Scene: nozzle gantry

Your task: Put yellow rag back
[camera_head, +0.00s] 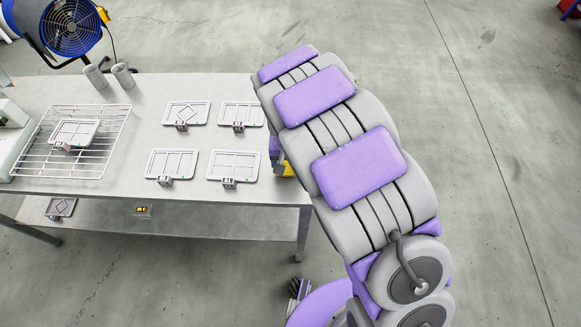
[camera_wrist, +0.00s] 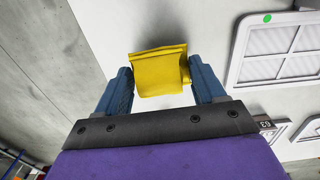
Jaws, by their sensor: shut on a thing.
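The yellow rag (camera_wrist: 159,72) is between the two blue fingers of my gripper (camera_wrist: 162,84) in the wrist view. My gripper is shut on it, and it shows as a folded yellow piece with a raised upper edge. In the head view, a small part of the yellow rag (camera_head: 287,169) shows beside the right end of the table (camera_head: 220,213), mostly hidden behind my arm. My gripper is largely hidden by my arm there. The wrist view shows the pale table surface beyond the rag; I cannot tell whether the rag touches it.
Several framed panels, such as one near the table's right end (camera_head: 233,166), lie on the table. A wire rack (camera_head: 96,160) with a panel is at left. A blue fan (camera_head: 68,27) and two grey cylinders (camera_head: 122,75) are at the back.

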